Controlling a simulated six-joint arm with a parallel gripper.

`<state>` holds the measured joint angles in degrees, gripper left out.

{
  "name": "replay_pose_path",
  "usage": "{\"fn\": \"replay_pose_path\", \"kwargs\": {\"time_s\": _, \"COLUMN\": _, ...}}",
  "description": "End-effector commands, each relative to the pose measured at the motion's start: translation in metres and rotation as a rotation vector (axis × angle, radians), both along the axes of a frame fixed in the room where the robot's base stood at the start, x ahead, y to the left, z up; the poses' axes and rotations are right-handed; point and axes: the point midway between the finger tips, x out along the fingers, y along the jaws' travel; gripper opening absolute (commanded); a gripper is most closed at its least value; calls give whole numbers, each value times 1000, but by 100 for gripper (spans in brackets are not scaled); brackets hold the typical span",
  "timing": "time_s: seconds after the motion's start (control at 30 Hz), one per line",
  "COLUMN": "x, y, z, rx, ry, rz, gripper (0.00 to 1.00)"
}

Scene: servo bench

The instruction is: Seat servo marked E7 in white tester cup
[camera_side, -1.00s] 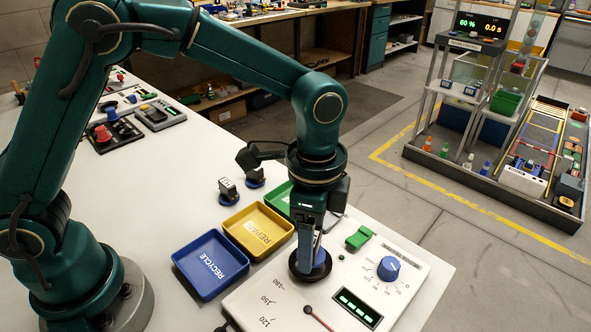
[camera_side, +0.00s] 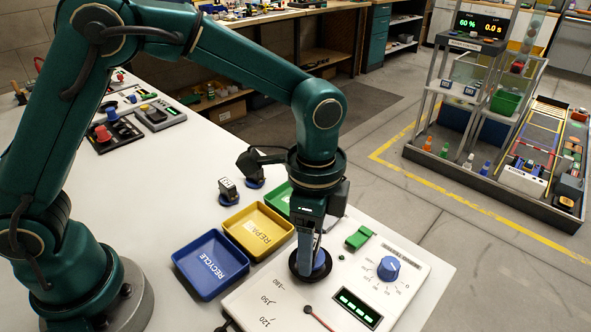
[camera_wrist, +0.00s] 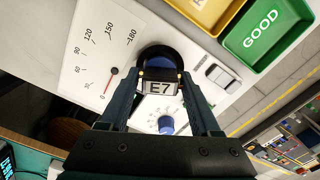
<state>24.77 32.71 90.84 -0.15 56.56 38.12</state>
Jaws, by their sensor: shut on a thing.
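The servo marked E7 (camera_wrist: 159,87) is between my gripper's fingers (camera_wrist: 162,110), its label facing the wrist camera. My gripper (camera_side: 306,262) is shut on it, right over the tester cup. The cup shows as a black ring (camera_side: 294,264) on the white tester panel (camera_side: 262,297), and also in the wrist view (camera_wrist: 141,57). Blue shows inside the ring; I cannot tell whether it belongs to the servo or the cup. The servo's lower end is hidden, so how deep it sits cannot be seen.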

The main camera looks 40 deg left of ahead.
Motion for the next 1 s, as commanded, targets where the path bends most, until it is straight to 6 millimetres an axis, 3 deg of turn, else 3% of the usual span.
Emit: {"fn": "replay_pose_path", "kwargs": {"time_s": 1.0, "x": 0, "y": 0, "z": -6, "rx": 0, "ry": 0, "rz": 0, "gripper": 8}}
